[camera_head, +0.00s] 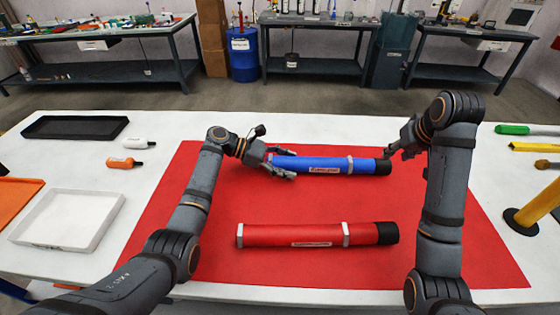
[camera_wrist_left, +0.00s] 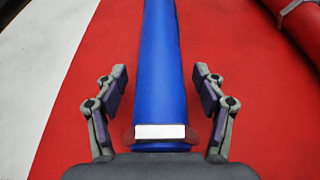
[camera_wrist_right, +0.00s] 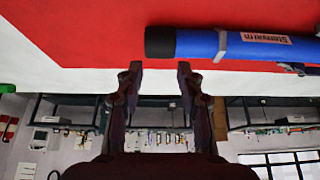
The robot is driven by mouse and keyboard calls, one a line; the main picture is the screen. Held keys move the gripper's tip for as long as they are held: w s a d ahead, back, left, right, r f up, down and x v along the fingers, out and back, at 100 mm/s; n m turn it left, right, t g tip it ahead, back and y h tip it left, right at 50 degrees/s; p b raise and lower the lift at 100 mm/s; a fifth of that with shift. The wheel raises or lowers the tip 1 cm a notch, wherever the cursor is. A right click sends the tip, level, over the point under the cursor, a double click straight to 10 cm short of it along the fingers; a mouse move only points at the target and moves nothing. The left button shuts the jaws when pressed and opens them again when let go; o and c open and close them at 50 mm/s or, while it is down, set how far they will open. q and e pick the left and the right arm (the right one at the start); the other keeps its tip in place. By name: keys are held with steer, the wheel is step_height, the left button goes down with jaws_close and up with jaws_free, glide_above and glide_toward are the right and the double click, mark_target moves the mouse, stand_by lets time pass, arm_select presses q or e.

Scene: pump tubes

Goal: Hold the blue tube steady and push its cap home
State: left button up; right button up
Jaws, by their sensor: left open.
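The blue tube (camera_head: 318,165) lies on the red mat (camera_head: 300,202), with a black cap (camera_head: 383,166) at its right end. My left gripper (camera_head: 287,163) is open, with one finger on each side of the tube near its left end. The left wrist view shows the blue tube (camera_wrist_left: 160,60) between the two fingers, with gaps on both sides. My right gripper (camera_head: 394,154) is just beyond the cap, at its upper right. In the right wrist view its fingers (camera_wrist_right: 157,70) are apart and empty, and the black cap (camera_wrist_right: 160,42) lies past the fingertips.
A red tube (camera_head: 300,235) with a black cap lies nearer on the mat. A yellow stand (camera_head: 522,221) is at the right. The mat between the tubes is clear.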

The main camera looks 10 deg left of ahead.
arm_select(q)
steer(key=c, duration=1.4)
jaws_close()
arm_select(e)
steer(key=shift+c, duration=0.4)
jaws_close()
steer(key=w+d+n+g+y, duration=0.1)
steer(key=d+y, duration=0.4)
steer(key=d, duration=0.8)
steer(key=shift+w+d+f+g+y, duration=0.3)
steer(key=shift+w+d+g, duration=0.1)
steer(key=shift+w, duration=0.15)
